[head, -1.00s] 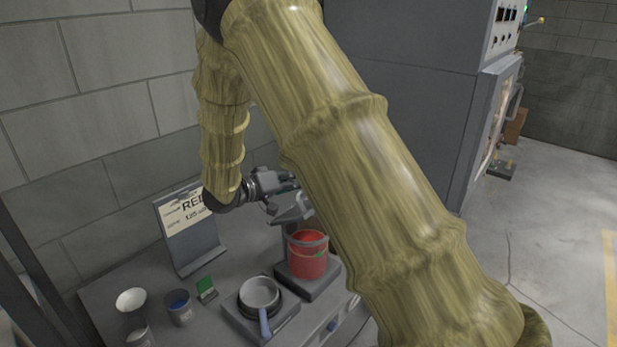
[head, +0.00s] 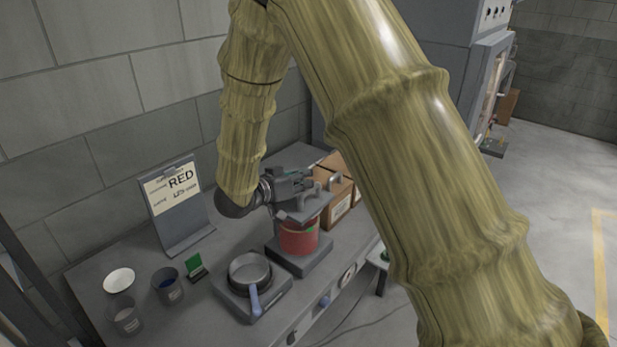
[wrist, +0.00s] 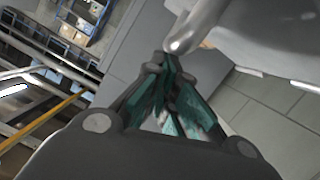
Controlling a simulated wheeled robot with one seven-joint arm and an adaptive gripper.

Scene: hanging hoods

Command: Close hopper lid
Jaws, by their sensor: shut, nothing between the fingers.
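The red hopper (head: 299,238) stands on a dark grey base (head: 300,262) on the bench. Its grey lid (head: 306,209) lies over the top, roughly level, and hides the red inside. I cannot tell whether the lid is fully seated. My gripper (head: 309,184) is just above the lid, beside its raised handle (head: 329,184). In the wrist view my teal-padded fingers (wrist: 170,75) are together and empty. A rounded grey bar (wrist: 193,32), apparently the handle, is right at the fingertips; I cannot tell whether it touches them.
A pan (head: 250,271) sits on a scale-like base left of the hopper. Cups (head: 168,287), a green card (head: 194,266) and a "RED" sign (head: 176,205) stand farther left. Cardboard boxes (head: 338,200) are behind the hopper. My arm hides the bench's right side.

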